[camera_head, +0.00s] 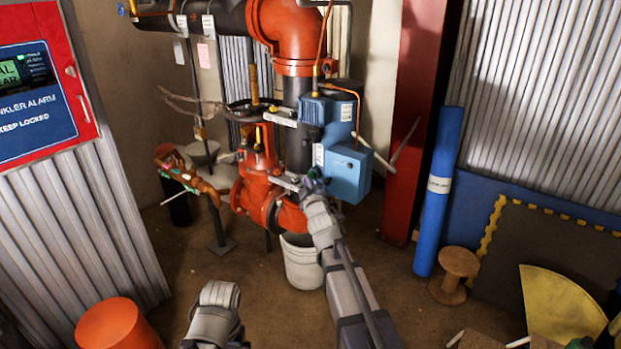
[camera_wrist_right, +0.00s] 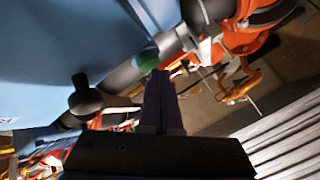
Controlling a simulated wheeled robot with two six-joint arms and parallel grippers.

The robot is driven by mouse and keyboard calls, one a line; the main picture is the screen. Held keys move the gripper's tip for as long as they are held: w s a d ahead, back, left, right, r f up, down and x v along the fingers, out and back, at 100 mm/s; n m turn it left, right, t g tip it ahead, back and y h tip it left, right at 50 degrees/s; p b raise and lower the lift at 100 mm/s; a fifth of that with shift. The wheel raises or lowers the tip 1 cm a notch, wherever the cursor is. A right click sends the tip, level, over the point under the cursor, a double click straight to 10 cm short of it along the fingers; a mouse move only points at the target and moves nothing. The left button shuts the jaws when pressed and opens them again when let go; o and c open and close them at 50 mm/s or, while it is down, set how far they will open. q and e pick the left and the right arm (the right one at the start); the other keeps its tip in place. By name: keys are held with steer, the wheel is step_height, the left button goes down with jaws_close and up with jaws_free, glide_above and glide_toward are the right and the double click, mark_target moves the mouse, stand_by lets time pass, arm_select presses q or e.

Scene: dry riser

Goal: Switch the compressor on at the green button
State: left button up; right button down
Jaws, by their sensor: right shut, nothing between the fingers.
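The compressor is a blue unit (camera_head: 347,174) beside the orange riser pipework in the head view. Its blue casing (camera_wrist_right: 70,35) fills the upper left of the right wrist view. The green button (camera_wrist_right: 148,60) shows there as a small round green cap at the casing's edge. My right gripper (camera_head: 312,182) is at the lower left side of the blue unit. In the right wrist view its shut, empty fingers (camera_wrist_right: 162,76) point at the green button, with the tips very close to it. I cannot tell whether they touch. Only part of my left arm shows, without its fingers.
Orange valve pipework (camera_head: 262,180) stands just left of my right gripper, with a white bucket (camera_head: 302,262) below. A red alarm cabinet (camera_head: 40,85) is at the left. A blue roll (camera_head: 438,195) and a wooden spool (camera_head: 455,272) stand at the right. An orange bucket (camera_head: 112,325) is front left.

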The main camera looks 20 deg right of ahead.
stand_by(0.5)
steer(key=shift+w+d, duration=0.3)
steer(key=shift+d, duration=0.05)
stand_by(0.3)
steer(key=shift+s+a, duration=0.3)
steer(key=shift+a, duration=0.05)
steer(key=s+a, duration=0.3)
steer(key=a, duration=0.1)
steer(key=shift+s+a, duration=0.35)
steer(key=shift+a, duration=0.05)
stand_by(0.4)
